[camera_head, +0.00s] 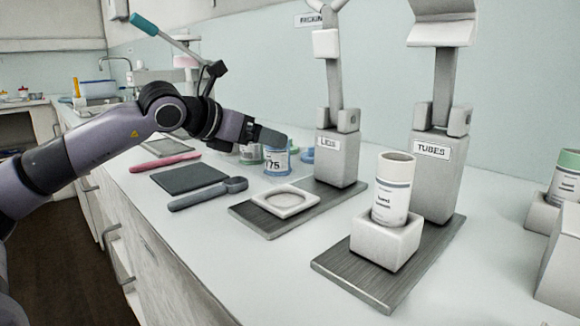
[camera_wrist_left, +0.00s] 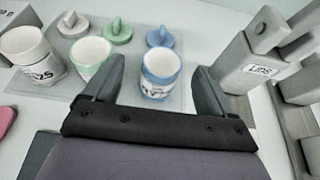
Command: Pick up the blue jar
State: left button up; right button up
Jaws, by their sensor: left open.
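The blue jar (camera_head: 277,161) stands upright on the counter, left of the LIDS press. It has a white label and an open top, and my gripper partly covers it in the head view. In the left wrist view the blue jar (camera_wrist_left: 160,77) lies between the two fingers as seen, with visible space on both sides. My left gripper (camera_head: 268,138) is open and empty at the jar's upper part. Whether a finger touches it cannot be told. My right gripper is in neither view.
A green jar (camera_wrist_left: 90,58) and a white jar (camera_wrist_left: 32,58) stand left of the blue one. A blue lid (camera_wrist_left: 158,37) and a green lid (camera_wrist_left: 118,33) lie behind. The LIDS press (camera_head: 338,155) stands close on the right. A dark spoon (camera_head: 208,193) lies in front.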

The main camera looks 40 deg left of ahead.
pick_arm(q)
jog(key=shift+p+x, duration=0.5)
jog(key=shift+x, duration=2.85)
jog(key=shift+s+d, duration=0.1)
jog(key=c, duration=1)
